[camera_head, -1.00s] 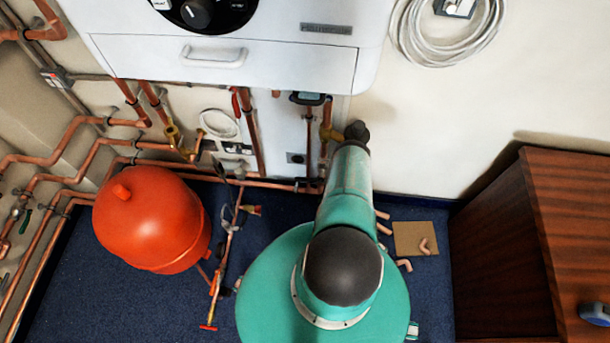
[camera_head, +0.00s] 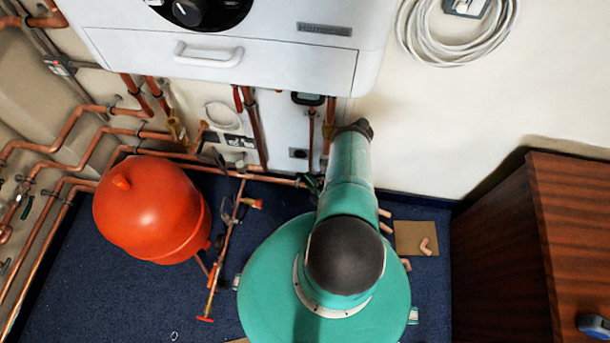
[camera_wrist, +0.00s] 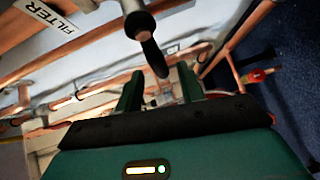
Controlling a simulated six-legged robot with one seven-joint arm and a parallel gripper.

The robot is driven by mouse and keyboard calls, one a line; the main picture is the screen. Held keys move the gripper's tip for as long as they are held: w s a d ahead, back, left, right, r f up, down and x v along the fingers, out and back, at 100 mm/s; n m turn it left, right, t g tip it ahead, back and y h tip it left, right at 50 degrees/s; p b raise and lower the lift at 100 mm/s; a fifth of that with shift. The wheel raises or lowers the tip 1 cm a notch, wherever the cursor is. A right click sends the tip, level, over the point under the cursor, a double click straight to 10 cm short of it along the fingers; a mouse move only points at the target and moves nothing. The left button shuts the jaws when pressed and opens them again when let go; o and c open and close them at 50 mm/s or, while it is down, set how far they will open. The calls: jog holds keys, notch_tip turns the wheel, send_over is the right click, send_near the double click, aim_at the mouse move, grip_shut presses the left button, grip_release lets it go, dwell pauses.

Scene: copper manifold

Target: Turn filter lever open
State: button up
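The filter lever (camera_wrist: 153,57) shows at top centre in the wrist view, with a black grip hanging from a grey metal fitting. In the head view my arm reaches to the wall below the white boiler, and I cannot make out the lever or the fingers there.
Copper pipes (camera_head: 60,130) run along the wall at left. A red tank (camera_head: 150,210) and a pipe stand with a red handle (camera_head: 206,319) are left of my body. The white boiler (camera_head: 225,60) overhangs the wall. A wooden cabinet (camera_head: 530,260) stands at right.

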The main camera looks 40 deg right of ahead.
jog(key=shift+w+d+f, duration=0.1)
jog(key=shift+w+d, duration=0.05)
jog(key=shift+w, duration=0.8)
jog(key=shift+w+d+f, duration=0.1)
jog(key=shift+w+d, duration=0.05)
jog(key=shift+w, duration=0.75)
jog(key=shift+c, duration=0.2)
grip_shut()
